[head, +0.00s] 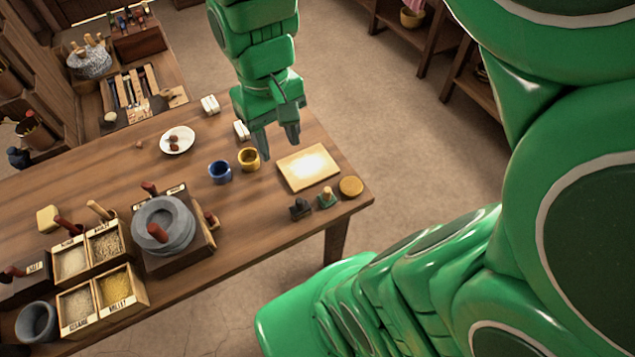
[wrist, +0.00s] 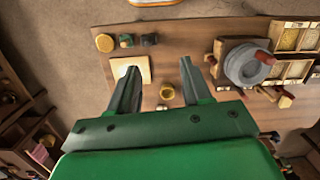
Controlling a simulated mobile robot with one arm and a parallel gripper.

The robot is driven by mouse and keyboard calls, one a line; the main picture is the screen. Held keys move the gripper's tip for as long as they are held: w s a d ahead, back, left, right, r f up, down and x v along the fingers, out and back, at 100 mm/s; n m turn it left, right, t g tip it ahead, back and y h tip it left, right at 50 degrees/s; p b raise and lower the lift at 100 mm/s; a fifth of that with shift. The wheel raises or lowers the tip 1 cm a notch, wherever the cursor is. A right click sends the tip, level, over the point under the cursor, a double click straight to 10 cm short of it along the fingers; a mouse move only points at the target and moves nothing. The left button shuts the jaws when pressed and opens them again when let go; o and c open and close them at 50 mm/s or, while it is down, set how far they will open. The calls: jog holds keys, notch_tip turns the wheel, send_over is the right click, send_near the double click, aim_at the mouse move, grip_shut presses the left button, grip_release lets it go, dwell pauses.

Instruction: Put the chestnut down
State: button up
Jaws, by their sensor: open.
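Small brown, rounded things that look like chestnuts (head: 173,147) lie on a white plate (head: 188,144) on the wooden table. Another small brown thing (head: 139,144) lies on the bare table left of the plate; it is too small to name surely. My gripper (head: 278,150) is open and empty above the table, right of the plate and near the yellow cup (head: 249,159). In the wrist view my gripper (wrist: 159,66) shows both fingers apart with nothing between them. The plate does not show clearly in that view.
A blue cup (head: 220,172) stands beside the yellow cup. A pale board (head: 309,167), a round yellow disc (head: 351,186) and small stamps (head: 327,198) are at the right end. A stone quern (head: 163,222) and grain boxes (head: 105,243) fill the near left.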

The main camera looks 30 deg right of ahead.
jog(key=s+d+f+m, duration=0.1)
jog(key=s, duration=0.9)
jog(key=shift+s+d+f+g, duration=0.15)
jog(key=shift+s+d+g, duration=0.15)
jog(key=shift+d, duration=0.05)
jog(key=o, duration=0.4)
jog(key=shift+w, duration=0.25)
jog(key=o, duration=0.6)
jog(key=w, duration=0.2)
jog(key=w+r+n, duration=0.1)
jog(key=w, duration=0.1)
jog(key=w+r+n, duration=0.1)
jog(key=w, duration=0.2)
jog(key=shift+r, duration=0.25)
jog(key=shift+c, duration=0.2)
jog(key=w+n+t, duration=0.2)
jog(key=w+n, duration=1.3)
jog(key=w, duration=2.4)
notch_tip(320, 180, down, 11)
jog(key=w+d, duration=0.1)
jog(key=shift+n, duration=0.3)
